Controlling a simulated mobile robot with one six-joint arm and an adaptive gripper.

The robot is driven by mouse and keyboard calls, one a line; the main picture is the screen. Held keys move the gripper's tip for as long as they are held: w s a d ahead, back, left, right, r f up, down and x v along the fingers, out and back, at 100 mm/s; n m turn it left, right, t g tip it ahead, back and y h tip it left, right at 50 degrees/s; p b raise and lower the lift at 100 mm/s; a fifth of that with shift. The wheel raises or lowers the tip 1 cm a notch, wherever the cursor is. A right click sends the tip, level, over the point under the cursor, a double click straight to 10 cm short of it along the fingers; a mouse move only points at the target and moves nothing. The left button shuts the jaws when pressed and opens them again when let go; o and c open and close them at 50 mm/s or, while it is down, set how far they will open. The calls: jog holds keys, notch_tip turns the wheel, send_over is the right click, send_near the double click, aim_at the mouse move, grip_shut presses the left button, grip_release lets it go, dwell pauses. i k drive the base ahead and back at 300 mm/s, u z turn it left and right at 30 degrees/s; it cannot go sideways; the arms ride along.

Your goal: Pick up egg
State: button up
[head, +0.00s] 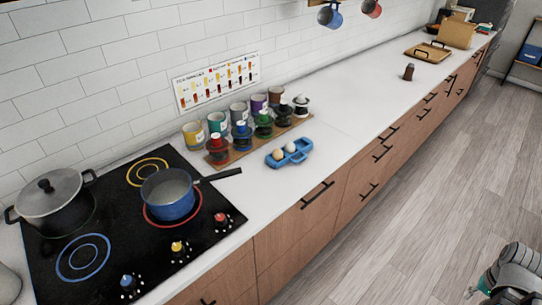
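Two pale eggs sit in a small blue egg holder (303,157) on the white counter, right of the stove and in front of the row of jars. One egg (278,154) is at the holder's left end. The other egg (290,147) is just right of it. Part of my arm shows at the lower right corner, over the floor and well away from the eggs. No gripper fingers can be made out.
A blue pot (168,205) stands on the black stove (115,262), its handle pointing toward the egg holder. Several jars and coloured bottles stand on a wooden board (219,158) behind the eggs. The counter (345,135) right of the holder is clear up to a dark shaker (408,72).

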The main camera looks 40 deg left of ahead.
aim_at(277, 154)
jog(key=u, duration=1.7)
